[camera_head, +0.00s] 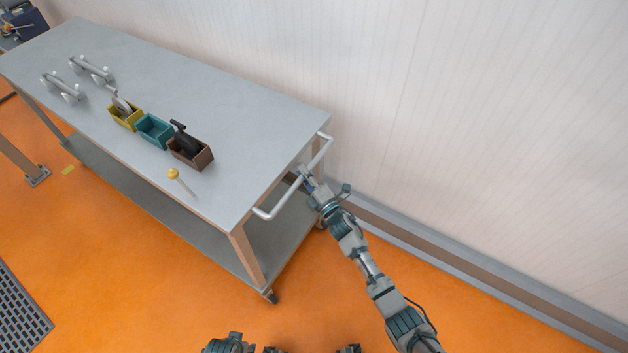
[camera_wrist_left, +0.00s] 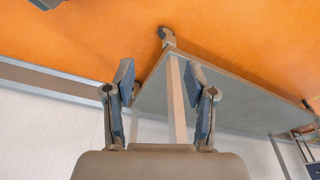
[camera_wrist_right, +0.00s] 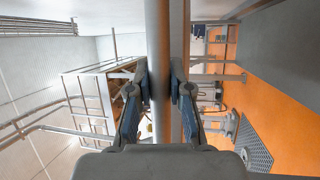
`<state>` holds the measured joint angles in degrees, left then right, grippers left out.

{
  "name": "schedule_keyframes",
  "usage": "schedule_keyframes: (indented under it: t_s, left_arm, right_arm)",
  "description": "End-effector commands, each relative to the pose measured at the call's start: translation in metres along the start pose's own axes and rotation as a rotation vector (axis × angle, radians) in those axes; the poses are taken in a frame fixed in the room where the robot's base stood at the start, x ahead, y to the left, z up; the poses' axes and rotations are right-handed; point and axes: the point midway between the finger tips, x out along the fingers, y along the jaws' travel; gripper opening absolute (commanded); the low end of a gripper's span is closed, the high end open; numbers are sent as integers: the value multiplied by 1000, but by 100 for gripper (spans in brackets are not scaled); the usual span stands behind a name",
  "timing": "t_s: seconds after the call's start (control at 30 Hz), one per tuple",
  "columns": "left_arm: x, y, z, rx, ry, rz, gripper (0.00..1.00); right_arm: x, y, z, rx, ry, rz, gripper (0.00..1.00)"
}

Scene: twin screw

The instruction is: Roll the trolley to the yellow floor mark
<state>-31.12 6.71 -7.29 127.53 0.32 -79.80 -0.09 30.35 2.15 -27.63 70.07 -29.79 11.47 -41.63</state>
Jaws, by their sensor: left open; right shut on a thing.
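The trolley (camera_head: 235,108) is a long grey metal table with a lower shelf, standing along the wall at the left and centre of the head view. Its push handle (camera_head: 281,203) is a bar on the near right end. My right gripper (camera_head: 306,175) is shut on the middle of this bar; in the right wrist view the handle (camera_wrist_right: 158,60) runs between the fingers.
On the trolley top are yellow (camera_head: 122,119), teal (camera_head: 155,130) and brown (camera_head: 195,157) bins, a yellow-headed pin (camera_head: 174,174) and two metal fixtures (camera_head: 92,70). The wall (camera_head: 450,100) runs close behind. A floor grate (camera_head: 20,315) lies at lower left. Open floor is in front.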

Motion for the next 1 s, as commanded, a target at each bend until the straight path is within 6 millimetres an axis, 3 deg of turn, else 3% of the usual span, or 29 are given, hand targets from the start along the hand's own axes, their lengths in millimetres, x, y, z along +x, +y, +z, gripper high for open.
schedule_keyframes:
  t_s: [0.03, 0.3, 0.77, 0.8, 0.87, 1.0]
  left_arm:
    - [-4, 1, 0, -1, 2, -1, 55]
    - [-25, 2, -1, -2, 6, -3, 55]
    - [-28, 0, -2, -2, 7, -3, 55]
    - [-28, 0, -2, -2, 7, -3, 55]
    - [-28, 0, -2, -3, 8, -3, 55]
    - [-28, 0, -2, -3, 8, -3, 55]
  right_arm:
    - [-1, -13, -5, 3, 4, -16, 0]
    - [9, -15, -8, 4, 3, -16, 0]
    - [12, -15, -9, 2, 1, -17, 0]
    - [12, -15, -9, 2, 1, -17, 26]
    - [12, -14, -9, 2, 1, -16, 42]
    - [13, -11, -8, 2, 1, -11, 45]
